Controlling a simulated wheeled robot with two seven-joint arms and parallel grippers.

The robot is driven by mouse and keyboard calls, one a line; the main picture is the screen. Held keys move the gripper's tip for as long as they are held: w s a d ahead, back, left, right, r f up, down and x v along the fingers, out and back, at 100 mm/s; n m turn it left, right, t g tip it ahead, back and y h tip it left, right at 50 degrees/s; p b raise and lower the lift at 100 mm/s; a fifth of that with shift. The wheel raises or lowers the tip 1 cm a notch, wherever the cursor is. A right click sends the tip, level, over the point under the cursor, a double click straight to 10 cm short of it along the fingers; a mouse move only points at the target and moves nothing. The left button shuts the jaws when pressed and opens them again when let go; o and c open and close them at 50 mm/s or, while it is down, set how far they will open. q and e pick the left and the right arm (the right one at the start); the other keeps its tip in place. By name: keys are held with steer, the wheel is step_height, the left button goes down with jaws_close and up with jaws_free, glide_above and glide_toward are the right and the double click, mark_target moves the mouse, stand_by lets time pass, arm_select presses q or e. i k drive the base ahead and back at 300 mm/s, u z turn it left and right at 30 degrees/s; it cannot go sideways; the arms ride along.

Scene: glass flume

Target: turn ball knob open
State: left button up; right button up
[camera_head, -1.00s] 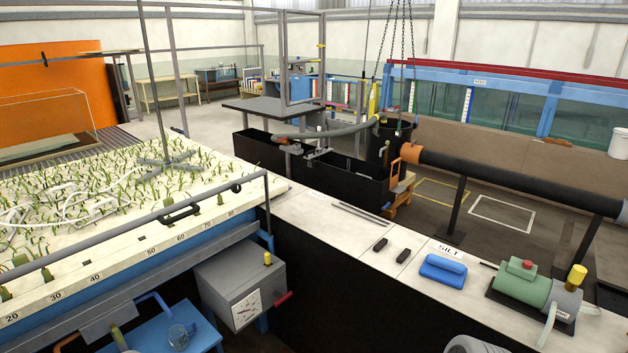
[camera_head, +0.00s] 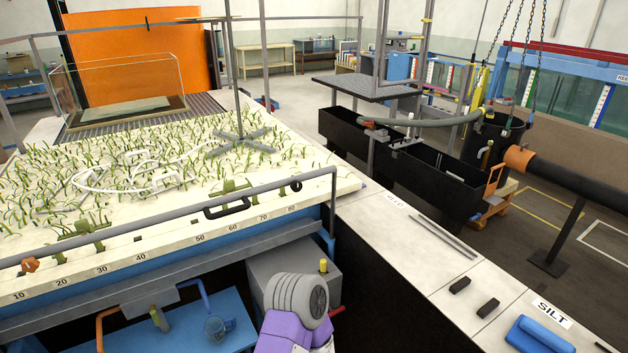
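I cannot tell for certain which part is the ball knob. A small black round knob (camera_head: 296,185) sits at the tray's right edge, near the end of the grey rail. An orange knob-like fitting (camera_head: 30,265) is on the rail at far left. A yellow-topped knob (camera_head: 323,266) stands on the grey box (camera_head: 290,262) under the tray, with a red handle (camera_head: 337,313) at the box's right side. A grey and purple link of my own arm covers the front of the box. Neither gripper shows.
The planted tray (camera_head: 150,235) with a rail (camera_head: 170,222) along its front fills the left. On the bench at right lie grey rods (camera_head: 440,236), black blocks (camera_head: 488,307) and a blue object (camera_head: 535,338).

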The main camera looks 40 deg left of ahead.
mark_target(296, 186)
steer(key=u, duration=0.65)
steer(key=i, duration=0.85)
steer(key=u, duration=0.95)
